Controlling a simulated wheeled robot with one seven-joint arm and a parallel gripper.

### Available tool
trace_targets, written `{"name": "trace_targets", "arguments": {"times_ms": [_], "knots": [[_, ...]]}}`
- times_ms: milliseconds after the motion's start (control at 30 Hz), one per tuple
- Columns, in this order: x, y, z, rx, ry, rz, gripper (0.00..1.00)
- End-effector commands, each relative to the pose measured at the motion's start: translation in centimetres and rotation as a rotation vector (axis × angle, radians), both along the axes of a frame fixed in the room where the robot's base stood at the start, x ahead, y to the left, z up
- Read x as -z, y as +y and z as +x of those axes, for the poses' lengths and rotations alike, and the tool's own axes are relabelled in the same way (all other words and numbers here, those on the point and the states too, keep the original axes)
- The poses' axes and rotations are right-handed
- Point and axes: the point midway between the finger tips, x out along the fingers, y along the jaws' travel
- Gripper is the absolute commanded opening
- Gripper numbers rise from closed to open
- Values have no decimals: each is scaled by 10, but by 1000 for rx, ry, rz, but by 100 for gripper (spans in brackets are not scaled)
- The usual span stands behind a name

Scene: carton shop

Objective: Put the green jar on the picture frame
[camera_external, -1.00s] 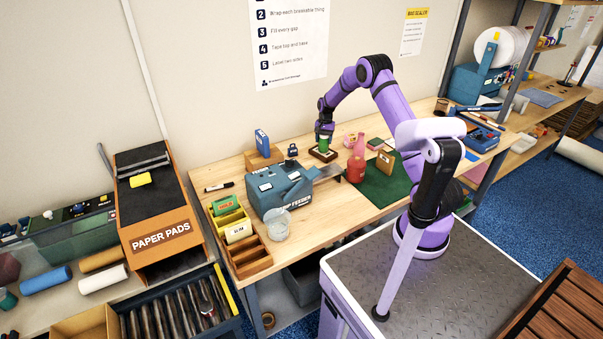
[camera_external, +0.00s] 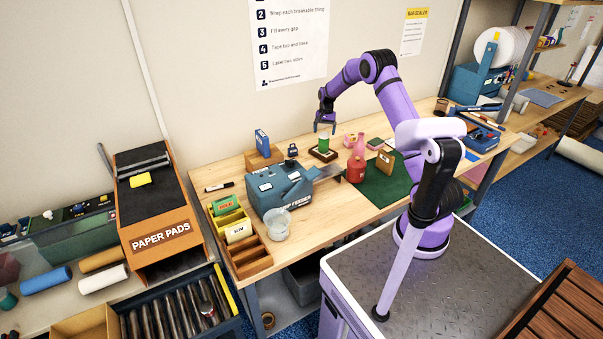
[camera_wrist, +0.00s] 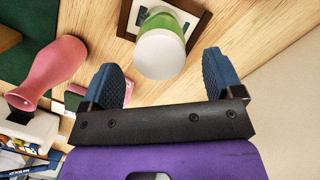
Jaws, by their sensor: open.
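The green jar (camera_external: 323,144) with a white lid stands upright on the picture frame (camera_external: 317,155), which lies flat on the table with a dark border. In the wrist view the jar (camera_wrist: 163,40) shows lid first, with the frame (camera_wrist: 128,18) around its base. My gripper (camera_external: 325,128) is open and empty above the jar and clear of it. In the wrist view its blue fingers (camera_wrist: 165,82) are apart, and the jar lies beyond their tips.
A blue tape feeder (camera_external: 280,190) stands at the left front. A wooden block (camera_external: 263,158) is left of the frame.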

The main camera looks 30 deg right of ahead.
Motion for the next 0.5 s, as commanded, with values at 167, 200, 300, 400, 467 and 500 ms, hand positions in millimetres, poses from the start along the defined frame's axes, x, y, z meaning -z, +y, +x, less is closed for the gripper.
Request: {"name": "trace_targets", "arguments": {"times_ms": [167, 200, 300, 400, 467, 500], "knots": [[-36, -4, 4, 0, -3, 0, 86], [-42, -4, 5, 0, -3, 0, 86], [-54, -6, 6, 0, -1, 0, 86], [-63, -7, 7, 0, -1, 0, 86], [-66, -7, 7, 0, 0, 0, 86], [-68, -7, 7, 0, 0, 0, 86]]}}
